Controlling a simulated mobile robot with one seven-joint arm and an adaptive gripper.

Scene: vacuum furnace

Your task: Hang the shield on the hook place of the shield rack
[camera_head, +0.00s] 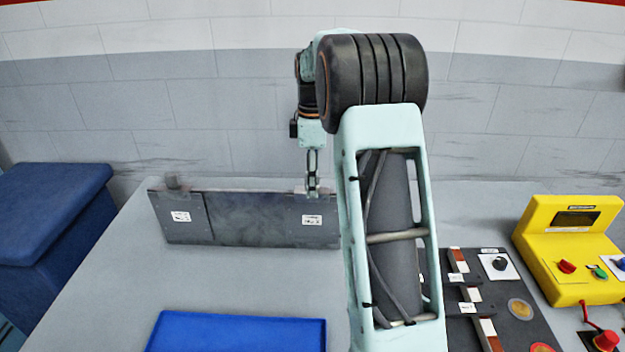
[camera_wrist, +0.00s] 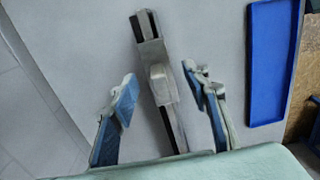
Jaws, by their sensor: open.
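A long dark grey upright panel (camera_head: 260,222) with two small white labels stands on the table. It seems to be the shield rack, perhaps with the shield on it; I cannot tell the two apart. A small knob or bracket (camera_head: 172,183) tops its left end. My gripper (camera_head: 313,188) is over the panel's right part, pointing down. In the wrist view my gripper (camera_wrist: 160,92) is open, with one finger on each side of the thin panel (camera_wrist: 171,118), seen edge-on from above. A light grey block and rounded tab lie between the fingers. Contact is not visible.
A blue tray (camera_head: 236,333) lies on the table in front of the panel. At right are a dark board (camera_head: 520,337) with several tools and discs, and a yellow control box (camera_head: 568,245). A blue cabinet (camera_head: 45,215) stands at left. A tiled wall rises behind.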

